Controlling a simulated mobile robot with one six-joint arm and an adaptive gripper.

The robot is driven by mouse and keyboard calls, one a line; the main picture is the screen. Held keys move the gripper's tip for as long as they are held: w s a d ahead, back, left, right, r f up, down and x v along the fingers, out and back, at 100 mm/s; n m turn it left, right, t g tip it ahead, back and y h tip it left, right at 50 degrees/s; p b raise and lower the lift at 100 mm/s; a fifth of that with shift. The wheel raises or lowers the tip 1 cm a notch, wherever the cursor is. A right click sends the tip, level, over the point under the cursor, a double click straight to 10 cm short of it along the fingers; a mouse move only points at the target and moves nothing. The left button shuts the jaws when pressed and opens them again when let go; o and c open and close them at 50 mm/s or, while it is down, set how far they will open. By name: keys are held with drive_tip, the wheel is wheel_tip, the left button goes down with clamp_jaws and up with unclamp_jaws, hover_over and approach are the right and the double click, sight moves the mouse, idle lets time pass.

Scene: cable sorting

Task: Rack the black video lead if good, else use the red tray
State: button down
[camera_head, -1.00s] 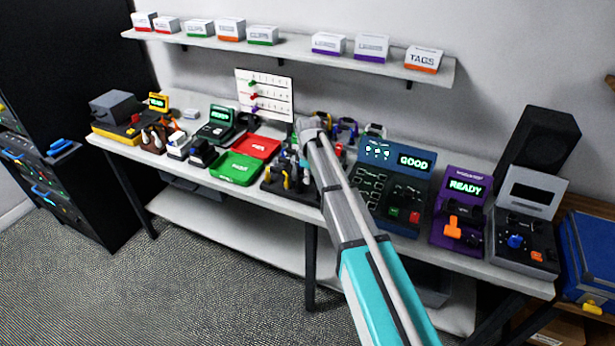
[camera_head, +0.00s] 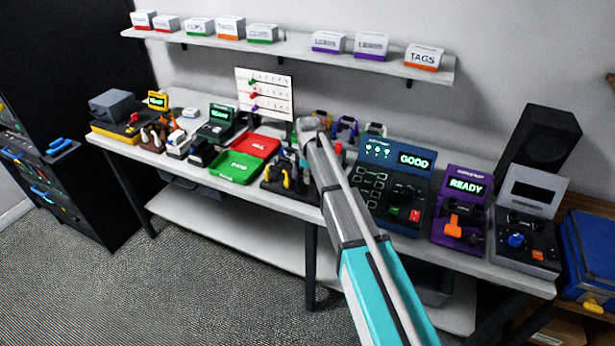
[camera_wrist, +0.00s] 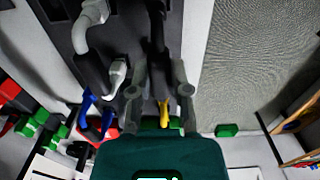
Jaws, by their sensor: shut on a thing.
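In the wrist view, my gripper (camera_wrist: 160,78) points at a dark stand with its two grey fingers close around a black lead (camera_wrist: 156,35), which runs up between them. The lead's plug ends cannot be made out. In the head view my arm covers most of the gripper, beside a black stand (camera_head: 272,186) with yellow-ended leads. The red tray (camera_head: 268,143) lies empty on the bench to the left of the gripper. The tester to the right of my arm has a lit screen (camera_head: 415,160) reading GOOD.
A green tray (camera_head: 225,172) lies in front of the red one. A purple device (camera_head: 466,187) reading READY and a grey device (camera_head: 532,190) stand at right. More leads and small devices crowd the bench. A wall shelf (camera_head: 290,46) holds labelled boxes above.

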drive_tip(key=shift+f, duration=0.15)
idle(0.3)
drive_tip(key=c, duration=0.5)
unclamp_jaws()
drive_tip(key=shift+o, duration=0.3)
drive_tip(key=o, duration=0.4)
drive_tip(key=shift+o, duration=0.2)
drive_tip(key=shift+s+r+p, duration=0.1)
drive_tip(key=shift+r+p, duration=3.75)
drive_tip(key=shift+r, duration=0.2)
